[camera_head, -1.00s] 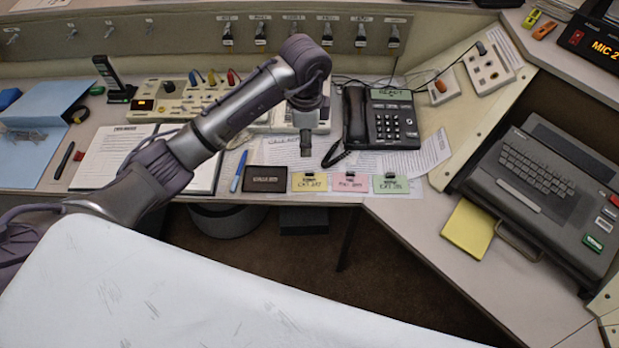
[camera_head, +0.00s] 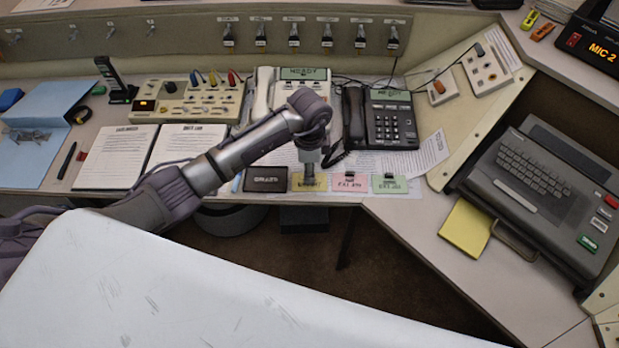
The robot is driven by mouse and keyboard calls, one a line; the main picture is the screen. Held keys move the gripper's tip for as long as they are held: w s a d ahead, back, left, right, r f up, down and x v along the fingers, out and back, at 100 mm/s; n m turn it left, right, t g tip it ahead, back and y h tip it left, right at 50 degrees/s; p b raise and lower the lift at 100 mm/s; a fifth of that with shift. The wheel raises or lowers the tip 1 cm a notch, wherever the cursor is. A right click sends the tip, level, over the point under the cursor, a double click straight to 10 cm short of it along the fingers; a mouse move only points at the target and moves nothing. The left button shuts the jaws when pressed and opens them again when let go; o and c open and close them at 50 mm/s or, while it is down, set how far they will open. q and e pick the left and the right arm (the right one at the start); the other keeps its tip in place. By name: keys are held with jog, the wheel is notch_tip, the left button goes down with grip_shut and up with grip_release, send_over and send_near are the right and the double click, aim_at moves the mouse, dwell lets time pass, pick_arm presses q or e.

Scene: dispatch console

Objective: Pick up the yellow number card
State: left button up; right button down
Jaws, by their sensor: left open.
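The yellow number card (camera_head: 297,184) lies at the front edge of the desk, between a dark card (camera_head: 266,179) on its left and a pink card (camera_head: 349,182) on its right. My left gripper (camera_head: 309,176) points down at the yellow card and covers its middle; only its sides show. The jaws are open. I cannot tell whether the fingertips touch the card. A green card (camera_head: 390,184) lies right of the pink one. My right gripper is not in view.
A black desk phone (camera_head: 391,120) and papers (camera_head: 418,156) lie behind the cards. A yellow notepad (camera_head: 464,228) and a grey keyboard terminal (camera_head: 535,180) are on the right wing. Open floor (camera_head: 345,270) lies in front of the desk edge.

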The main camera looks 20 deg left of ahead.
pick_arm(q)
grip_shut()
jog(key=shift+r, duration=0.1)
